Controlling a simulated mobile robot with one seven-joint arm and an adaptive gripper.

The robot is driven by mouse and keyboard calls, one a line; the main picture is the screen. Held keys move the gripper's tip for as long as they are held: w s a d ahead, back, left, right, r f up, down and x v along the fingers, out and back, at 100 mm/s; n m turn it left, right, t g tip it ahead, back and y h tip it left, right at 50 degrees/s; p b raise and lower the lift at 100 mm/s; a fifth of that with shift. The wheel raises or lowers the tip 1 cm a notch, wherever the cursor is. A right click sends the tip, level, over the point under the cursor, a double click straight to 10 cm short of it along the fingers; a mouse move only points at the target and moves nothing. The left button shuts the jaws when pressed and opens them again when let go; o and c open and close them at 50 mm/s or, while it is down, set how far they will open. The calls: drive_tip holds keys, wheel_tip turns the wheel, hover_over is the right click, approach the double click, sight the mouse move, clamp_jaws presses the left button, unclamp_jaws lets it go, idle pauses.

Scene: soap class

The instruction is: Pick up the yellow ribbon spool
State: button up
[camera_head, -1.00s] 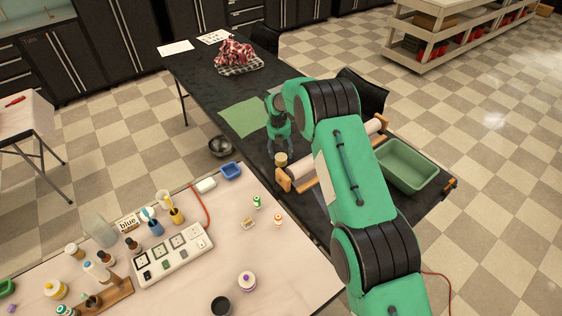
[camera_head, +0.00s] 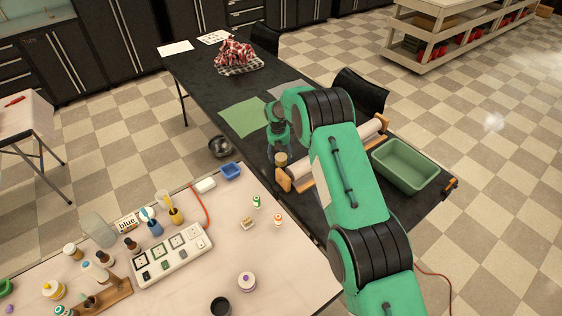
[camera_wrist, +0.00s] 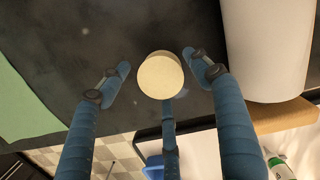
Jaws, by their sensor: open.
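A pale yellow round spool top (camera_wrist: 160,76) shows in the wrist view, between the fingers of my gripper (camera_wrist: 158,66). I take it to be the yellow ribbon spool. The side fingers stand open left and right of it, with gaps. A third finger lies below it in the picture, and I cannot tell whether it touches the spool. In the head view, the small tan-topped spool (camera_head: 281,158) stands on the black table, just left of the paper roll. My gripper (camera_head: 279,147) is right at it there, and its fingertips are partly hidden.
A white paper roll (camera_head: 303,166) on a wooden holder is close on the right. A green sheet (camera_head: 243,117) lies to the left. A green bin (camera_head: 405,166) stands farther right. The light workbench (camera_head: 205,277) with bottles and a power strip is in front.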

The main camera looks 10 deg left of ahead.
drive_tip(key=shift+f, duration=0.8)
drive_tip(key=c, duration=1.1)
